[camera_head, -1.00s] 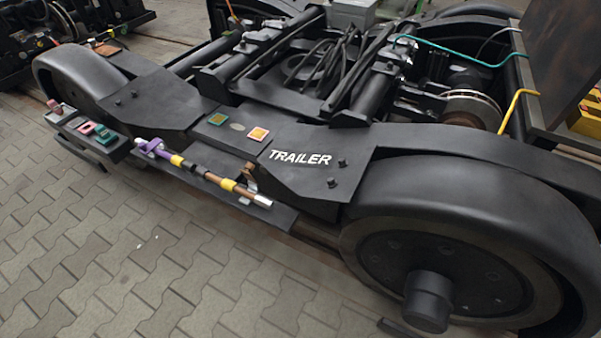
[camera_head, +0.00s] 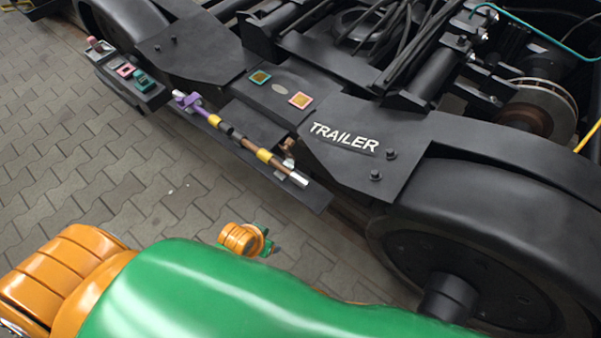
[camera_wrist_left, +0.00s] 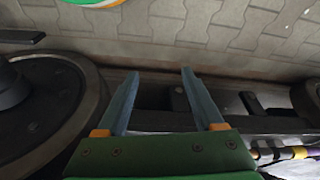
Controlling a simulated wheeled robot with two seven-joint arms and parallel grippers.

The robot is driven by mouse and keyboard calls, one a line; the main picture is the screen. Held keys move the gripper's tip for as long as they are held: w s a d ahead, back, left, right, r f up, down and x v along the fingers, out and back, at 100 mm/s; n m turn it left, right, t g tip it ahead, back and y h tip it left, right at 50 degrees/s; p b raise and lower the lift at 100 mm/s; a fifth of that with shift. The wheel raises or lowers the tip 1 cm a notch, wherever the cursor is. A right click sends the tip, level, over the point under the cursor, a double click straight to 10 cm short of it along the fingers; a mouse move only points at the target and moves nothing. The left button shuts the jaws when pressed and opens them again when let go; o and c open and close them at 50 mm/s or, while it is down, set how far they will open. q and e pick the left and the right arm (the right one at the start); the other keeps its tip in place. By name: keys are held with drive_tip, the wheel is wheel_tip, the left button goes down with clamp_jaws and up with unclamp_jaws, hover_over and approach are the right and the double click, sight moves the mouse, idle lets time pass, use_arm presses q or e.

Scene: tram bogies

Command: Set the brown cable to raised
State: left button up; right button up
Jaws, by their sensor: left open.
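The brown cable (camera_head: 246,144) shows as a brown stretch of a banded rod on a dark ledge along the side of the black bogie. The rod has yellow bands, a purple clamp (camera_head: 190,102) at its far end and a silver tip (camera_head: 298,178) at its near end. In the left wrist view, part of the banded rod (camera_wrist_left: 290,153) shows at the lower right edge. My left gripper (camera_wrist_left: 158,73) is open with nothing between its blue-grey fingers; the rod lies to the right of them. My right gripper is not in view.
The bogie frame, marked TRAILER (camera_head: 343,137), has a large black wheel cover (camera_head: 490,200) at the right. A box with small coloured parts (camera_head: 128,75) sits left of the rod. Paving (camera_head: 90,170) in front is clear. My green and orange arm fills the bottom.

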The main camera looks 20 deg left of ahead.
use_arm(q)
drive_tip(key=w+d+r+n+h, duration=0.25)
drive_tip(key=w+d+r, duration=0.25)
drive_tip(key=r, duration=0.4)
drive_tip(key=r+n+y, duration=0.1)
drive_tip(key=n+y, duration=0.1)
drive_tip(key=n, duration=1.1)
hover_over(299, 179)
drive_tip(key=s, duration=0.1)
drive_tip(key=shift+g, duration=0.4)
drive_tip(key=f+b, duration=0.1)
drive_tip(key=f, duration=0.1)
drive_tip(key=f+b, duration=0.1)
drive_tip(key=f, duration=0.1)
drive_tip(key=w+f+b, duration=0.1)
drive_tip(key=f, duration=0.1)
drive_tip(key=shift+a+f, duration=0.1)
drive_tip(key=shift+f, duration=0.2)
clamp_jaws()
drive_tip(key=shift+r, duration=0.1)
